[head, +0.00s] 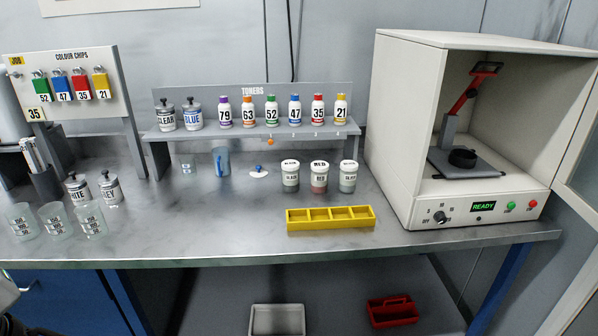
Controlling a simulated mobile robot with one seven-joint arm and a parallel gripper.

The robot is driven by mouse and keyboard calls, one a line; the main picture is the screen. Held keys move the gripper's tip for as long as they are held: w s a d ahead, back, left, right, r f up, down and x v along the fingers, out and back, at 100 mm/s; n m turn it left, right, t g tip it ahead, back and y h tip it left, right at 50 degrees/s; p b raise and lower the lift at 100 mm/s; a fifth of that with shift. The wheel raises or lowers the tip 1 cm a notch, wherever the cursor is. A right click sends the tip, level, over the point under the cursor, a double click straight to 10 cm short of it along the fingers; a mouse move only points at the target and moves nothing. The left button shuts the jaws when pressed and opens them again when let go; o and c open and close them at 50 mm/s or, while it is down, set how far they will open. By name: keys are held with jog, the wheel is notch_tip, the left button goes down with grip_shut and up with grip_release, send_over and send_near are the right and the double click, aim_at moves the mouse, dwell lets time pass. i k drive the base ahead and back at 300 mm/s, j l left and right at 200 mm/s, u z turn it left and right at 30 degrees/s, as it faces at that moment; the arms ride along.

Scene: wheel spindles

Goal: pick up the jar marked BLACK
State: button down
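Three small lidded jars with white labels stand in a row on the grey bench, right of centre. The left jar (290,176) has a greenish-grey body and small print that seems to read BLACK. The middle jar (319,177) has a reddish body and reads RED. The right jar (348,177) is pale green-grey and its label is too small to read surely. All three stand upright and apart from each other. My gripper is not in view.
A yellow compartment tray (331,226) lies in front of the jars. Behind them is the toner rack (240,92) with several bottles. A white open-fronted cabinet (400,130) stands at right. Clear glasses (57,220) stand at left.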

aim_at(290, 169)
jog(key=i+z, duration=0.45)
jog(key=i+j+z, duration=0.1)
jog(key=i+z, duration=0.35)
